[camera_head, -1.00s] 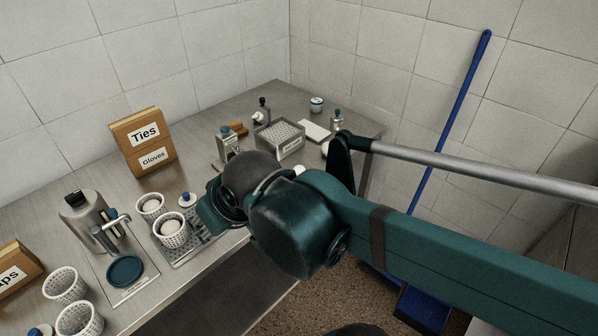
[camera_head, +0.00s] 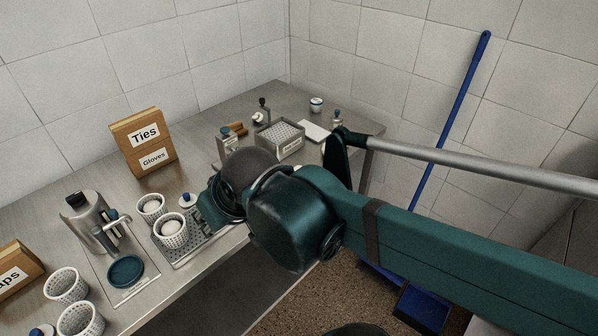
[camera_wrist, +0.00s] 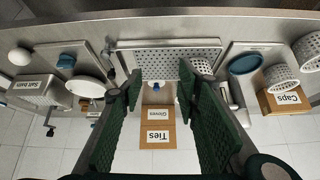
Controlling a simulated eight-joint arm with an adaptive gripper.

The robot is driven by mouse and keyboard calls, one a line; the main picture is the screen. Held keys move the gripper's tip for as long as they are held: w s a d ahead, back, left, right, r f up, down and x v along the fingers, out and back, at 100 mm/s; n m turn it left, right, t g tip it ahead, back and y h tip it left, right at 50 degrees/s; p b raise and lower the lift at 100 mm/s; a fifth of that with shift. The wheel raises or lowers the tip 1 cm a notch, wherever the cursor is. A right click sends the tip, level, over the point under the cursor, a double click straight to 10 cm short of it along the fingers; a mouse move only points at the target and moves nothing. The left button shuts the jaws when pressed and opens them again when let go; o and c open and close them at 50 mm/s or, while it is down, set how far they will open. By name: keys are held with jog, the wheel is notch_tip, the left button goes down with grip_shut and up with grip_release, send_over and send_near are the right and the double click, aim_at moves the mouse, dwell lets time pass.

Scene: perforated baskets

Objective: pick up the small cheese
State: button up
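My gripper (camera_wrist: 160,82) is open and empty in the wrist view, its two green fingers apart above the perforated draining tray (camera_wrist: 168,45). In the head view my gripper (camera_head: 208,212) is at the table's front edge, its fingers mostly hidden, right of two perforated baskets. The front basket (camera_head: 174,242) and the back basket (camera_head: 148,216) each hold a white rounded cheese: the front cheese (camera_head: 171,227) and the back cheese (camera_head: 150,206). A loose white ball (camera_wrist: 19,56) lies far left in the wrist view. I cannot tell which is the small cheese.
A salt bath (camera_head: 280,140) stands at the back. A Ties and Gloves box (camera_head: 146,145) and a metal jug (camera_head: 90,220) stand left. Empty baskets (camera_head: 66,287) and a Caps box (camera_head: 14,275) are front left. A blue-knobbed piece (camera_head: 187,200) stands beside the baskets.

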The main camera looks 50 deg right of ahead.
jog(key=w+d+r+m+g+p, duration=0.1)
jog(key=w+d+m+p, duration=0.15)
jog(key=d+m, duration=0.2)
jog(key=w+d+m+g+h+p, duration=0.1)
jog(key=w+d+m+p, duration=0.15)
jog(key=d, duration=0.35)
jog(key=w+d+r+m+g+p, duration=0.1)
jog(key=d+m+p, duration=0.2)
jog(key=d+m, duration=0.15)
jog(key=d+f+m+p, duration=0.1)
jog(key=d+m+p, duration=0.1)
jog(key=d, duration=0.4)
jog(key=s+d+f+m+g+p, duration=0.1)
jog(key=d+f+m+p, duration=0.1)
jog(key=d, duration=0.4)
jog(key=s+d+f+m+p, duration=0.1)
jog(key=d+f+m+p, duration=0.1)
jog(key=d+m+p, duration=0.2)
jog(key=shift+d+m+y, duration=0.3)
jog(key=shift+d+m, duration=0.15)
jog(key=shift+d, duration=0.45)
jog(key=shift+b+x, duration=0.3)
jog(key=shift+x, duration=0.95)
jog(key=shift+f, duration=0.1)
jog(key=shift+b+x, duration=0.5)
jog(key=shift+x, duration=2)
